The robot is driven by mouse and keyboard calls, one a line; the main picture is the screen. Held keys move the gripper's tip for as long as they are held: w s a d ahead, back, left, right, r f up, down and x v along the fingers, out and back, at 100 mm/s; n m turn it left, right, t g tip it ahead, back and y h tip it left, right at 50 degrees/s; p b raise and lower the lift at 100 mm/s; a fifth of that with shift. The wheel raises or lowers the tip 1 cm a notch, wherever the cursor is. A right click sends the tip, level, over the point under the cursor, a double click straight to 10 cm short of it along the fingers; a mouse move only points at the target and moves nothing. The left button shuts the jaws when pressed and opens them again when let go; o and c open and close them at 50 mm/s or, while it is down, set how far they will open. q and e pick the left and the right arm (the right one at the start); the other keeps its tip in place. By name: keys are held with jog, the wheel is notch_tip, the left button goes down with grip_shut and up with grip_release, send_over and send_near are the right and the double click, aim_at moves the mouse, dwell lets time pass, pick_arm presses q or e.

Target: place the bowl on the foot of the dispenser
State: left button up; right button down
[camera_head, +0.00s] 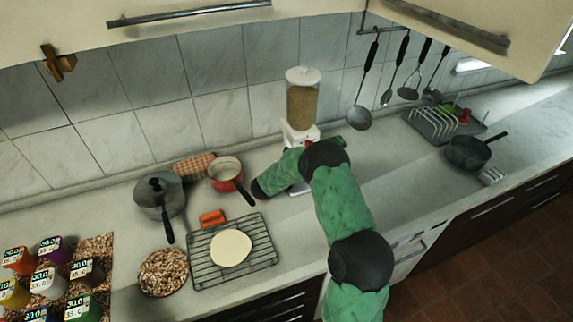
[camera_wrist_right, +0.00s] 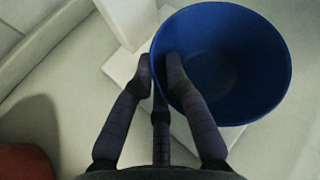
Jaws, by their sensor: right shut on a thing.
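The dispenser (camera_head: 302,105) stands against the tiled wall, with a clear grain-filled body and a white lower part. Its white foot (camera_wrist_right: 122,66) shows in the right wrist view, partly covered by the bowl. The blue bowl (camera_wrist_right: 245,60) is upright and over the foot, reaching past it to the right. I cannot tell whether it touches the foot. My right gripper (camera_wrist_right: 160,68) is shut on the bowl's near-left rim, one finger inside and one outside. In the head view my green arm hides the bowl and gripper. My left gripper is not in view.
Left of the dispenser are a red saucepan (camera_head: 225,172), a grey lidded pot (camera_head: 160,196) and a wire rack (camera_head: 203,272) with dough. Hanging utensils (camera_head: 362,118) are right of the dispenser. A dark pan (camera_head: 468,152) is further right. The counter between is mostly clear.

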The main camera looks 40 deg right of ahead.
jog(key=shift+w+d, duration=0.2)
jog(key=shift+w, duration=0.45)
jog(key=shift+w+d, duration=0.15)
jog(key=shift+w, duration=0.45)
jog(key=shift+f, duration=0.25)
jog(key=shift+f, duration=0.1)
jog(key=c, duration=1.3)
grip_release()
jog(key=shift+o, duration=0.2)
jog(key=p+v, duration=0.1)
jog(key=v, duration=1.1)
jog(key=shift+s, duration=0.1)
